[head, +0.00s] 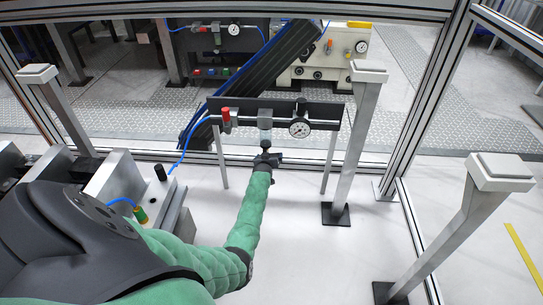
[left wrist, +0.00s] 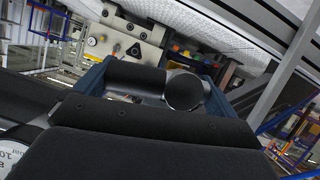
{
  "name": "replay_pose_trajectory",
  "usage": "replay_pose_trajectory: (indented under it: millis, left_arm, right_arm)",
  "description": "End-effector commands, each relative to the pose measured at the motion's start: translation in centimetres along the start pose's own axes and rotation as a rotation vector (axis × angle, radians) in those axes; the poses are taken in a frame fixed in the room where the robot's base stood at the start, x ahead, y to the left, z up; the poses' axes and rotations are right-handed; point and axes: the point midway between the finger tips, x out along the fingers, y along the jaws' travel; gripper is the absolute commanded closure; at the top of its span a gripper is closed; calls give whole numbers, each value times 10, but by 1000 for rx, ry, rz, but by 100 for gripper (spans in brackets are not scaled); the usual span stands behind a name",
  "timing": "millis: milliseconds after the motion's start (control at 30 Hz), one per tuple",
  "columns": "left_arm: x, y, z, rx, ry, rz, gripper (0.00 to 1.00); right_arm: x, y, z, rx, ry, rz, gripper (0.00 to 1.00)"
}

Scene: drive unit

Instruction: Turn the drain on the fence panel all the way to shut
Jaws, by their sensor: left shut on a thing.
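The dark fence panel (head: 330,110) stands on thin legs in the middle of the head view. It carries a red-topped valve (head: 226,114), a grey unit with a clear bowl (head: 265,134) and a round white gauge (head: 299,128). The drain is the small dark piece (head: 265,145) under the bowl. My left gripper (head: 266,155) reaches up from below and is shut on the drain, whose lower part the jaws hide. In the left wrist view a dark round end (left wrist: 185,91) shows beyond the dark gripper body; I cannot tell which part it is. My right gripper is out of view.
A gauge edge (left wrist: 18,158) shows at the lower left of the left wrist view. A grey post (head: 352,155) stands right of the panel, another post (head: 450,225) nearer. Metal blocks (head: 110,185) stand at the left.

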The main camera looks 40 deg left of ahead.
Motion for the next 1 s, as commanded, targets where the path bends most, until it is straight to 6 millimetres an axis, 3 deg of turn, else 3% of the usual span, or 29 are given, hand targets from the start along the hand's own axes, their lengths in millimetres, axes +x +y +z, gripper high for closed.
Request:
replay_pose_trajectory:
  millis: [167,933,967,1000]
  left_arm:
    - [1,2,5,87,-4,-37,46]
    - [2,0,6,177,-2,-73,46]
    - [2,0,6,177,-2,-73,0]
    - [2,0,6,177,-2,-73,0]
  right_arm:
    - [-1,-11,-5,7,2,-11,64]
    - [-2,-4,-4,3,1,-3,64]
    - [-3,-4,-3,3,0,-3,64]
    - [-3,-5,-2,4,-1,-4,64]
